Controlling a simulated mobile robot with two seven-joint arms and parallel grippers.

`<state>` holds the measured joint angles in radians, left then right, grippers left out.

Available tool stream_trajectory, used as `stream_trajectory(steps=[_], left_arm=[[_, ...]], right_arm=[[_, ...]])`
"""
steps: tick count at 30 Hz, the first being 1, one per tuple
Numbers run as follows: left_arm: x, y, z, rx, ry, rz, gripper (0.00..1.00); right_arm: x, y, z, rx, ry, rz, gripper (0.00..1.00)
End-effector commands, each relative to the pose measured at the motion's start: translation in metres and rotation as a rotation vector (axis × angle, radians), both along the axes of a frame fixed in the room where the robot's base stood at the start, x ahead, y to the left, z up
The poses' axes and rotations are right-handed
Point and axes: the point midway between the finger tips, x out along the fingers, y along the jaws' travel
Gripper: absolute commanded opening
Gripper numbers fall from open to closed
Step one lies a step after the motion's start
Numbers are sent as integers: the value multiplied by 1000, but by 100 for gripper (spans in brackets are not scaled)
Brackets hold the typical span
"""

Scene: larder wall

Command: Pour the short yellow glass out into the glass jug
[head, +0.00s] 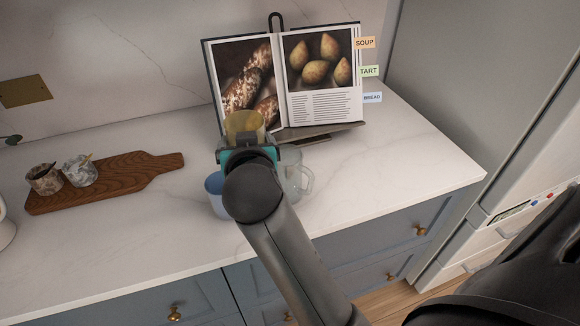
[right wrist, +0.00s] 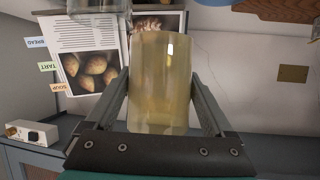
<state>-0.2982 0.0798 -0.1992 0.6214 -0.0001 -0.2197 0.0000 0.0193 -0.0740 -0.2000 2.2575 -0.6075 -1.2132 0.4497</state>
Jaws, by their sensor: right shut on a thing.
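The short yellow glass (head: 243,122) is held in my right gripper (head: 248,143), above the counter in front of the cookbook. In the right wrist view the yellow glass (right wrist: 161,80) stands between the two fingers of my right gripper (right wrist: 160,105), which are shut on it. Its tilt and how full it is are hard to tell. The clear glass jug (head: 296,175) stands on the counter to the right of and below the glass, partly hidden by my right arm. A clear glass piece, apparently the jug (right wrist: 97,12), shows at the top left of the right wrist view. My left gripper is out of view.
A blue cup (head: 214,192) stands left of my arm, partly hidden by it. An open cookbook (head: 318,105) on a stand is behind. A wooden board (head: 120,183) with two small patterned cups lies at left. The counter right of the jug is clear.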

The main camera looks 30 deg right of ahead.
Motion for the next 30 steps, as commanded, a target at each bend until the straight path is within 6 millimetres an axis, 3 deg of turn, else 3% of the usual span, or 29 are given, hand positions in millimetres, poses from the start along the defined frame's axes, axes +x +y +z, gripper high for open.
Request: stream_trajectory(steps=[1, 6, 15, 21, 30], left_arm=[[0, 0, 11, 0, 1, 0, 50], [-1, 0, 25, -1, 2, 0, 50], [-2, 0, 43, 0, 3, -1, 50], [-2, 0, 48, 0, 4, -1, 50], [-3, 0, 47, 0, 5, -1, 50]], right_arm=[[-6, -1, -9, 1, 8, -29, 5], [-26, -2, -38, -1, 6, -88, 5], [-58, 11, -72, 1, 0, -79, 5], [-69, 19, -82, 2, -4, -59, 5], [-70, 20, -83, 3, -6, -57, 5]])
